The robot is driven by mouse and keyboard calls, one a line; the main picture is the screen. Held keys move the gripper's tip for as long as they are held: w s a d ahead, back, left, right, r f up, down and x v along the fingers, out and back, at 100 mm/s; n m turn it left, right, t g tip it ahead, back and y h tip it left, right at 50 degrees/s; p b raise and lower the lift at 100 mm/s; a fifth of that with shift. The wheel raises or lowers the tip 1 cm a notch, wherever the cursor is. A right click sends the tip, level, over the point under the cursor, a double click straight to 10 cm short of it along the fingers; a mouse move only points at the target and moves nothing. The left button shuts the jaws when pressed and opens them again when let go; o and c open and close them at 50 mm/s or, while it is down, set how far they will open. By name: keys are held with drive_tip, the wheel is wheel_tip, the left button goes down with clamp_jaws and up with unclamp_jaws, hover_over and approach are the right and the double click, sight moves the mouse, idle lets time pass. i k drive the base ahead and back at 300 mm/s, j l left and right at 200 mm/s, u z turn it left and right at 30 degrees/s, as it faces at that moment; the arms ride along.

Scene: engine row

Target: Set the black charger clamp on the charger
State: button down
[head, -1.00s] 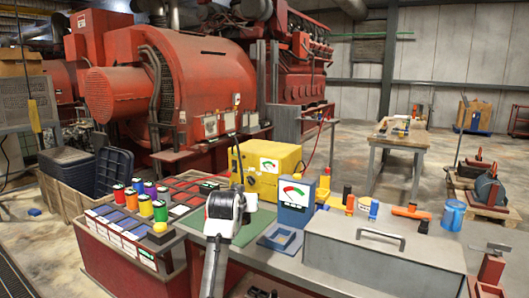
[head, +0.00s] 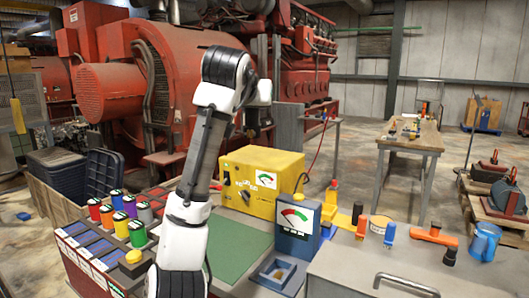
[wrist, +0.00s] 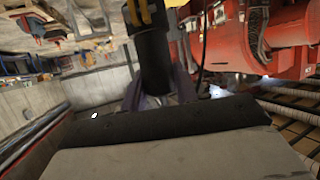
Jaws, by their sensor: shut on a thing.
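My gripper (wrist: 157,90) is shut on a dark, cylinder-like part, which I take for the black charger clamp (wrist: 153,60). It stands upright in the wrist view, with yellow prongs or edges at its top. In the head view the gripper is mostly behind my own arm, and a dark piece (head: 254,117) shows above the yellow box. The yellow box with a dial (head: 262,181), which looks like the charger, stands on the bench below and behind my arm. The held clamp appears apart from it.
A blue-grey meter box (head: 297,222) stands right of the yellow box. Coloured canisters (head: 122,225) stand left of my arm. A grey lidded box (head: 375,270) fills the front right. A green mat (head: 240,250) is partly bare. Several small tools lie behind the grey box.

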sight(272, 160)
drive_tip(key=i+l, duration=0.15)
drive_tip(key=i, duration=0.3)
drive_tip(key=i+l, duration=0.1)
drive_tip(key=i, duration=0.35)
drive_tip(key=i+l, duration=0.15)
drive_tip(key=i, duration=0.25)
